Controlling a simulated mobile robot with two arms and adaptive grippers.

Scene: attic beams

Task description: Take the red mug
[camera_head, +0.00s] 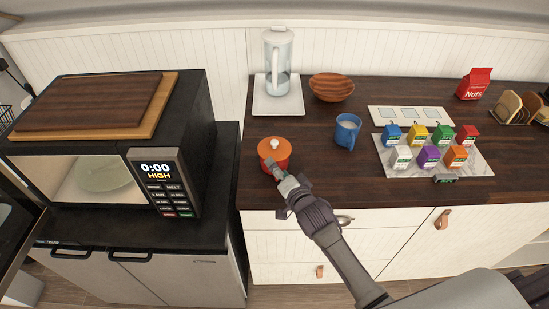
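A small round red-orange vessel (283,161) with an orange top and a pale knob stands near the counter's front edge, left of centre. It is the only thing here that could be the red mug; I see no handle on it. My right gripper (273,169) reaches in from the lower right and its tip overlaps the vessel's front side. I cannot tell whether it touches the vessel or whether its fingers are open or shut. A blue mug (346,133) stands upright to the right. My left gripper is not in view.
On the dark wooden counter (315,185) stand a clear jug (278,55) on a white tray (277,102), a wooden bowl (331,88), a tray of several coloured cartons (480,168) and a red nuts bag (474,84). A microwave (187,135) stands left.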

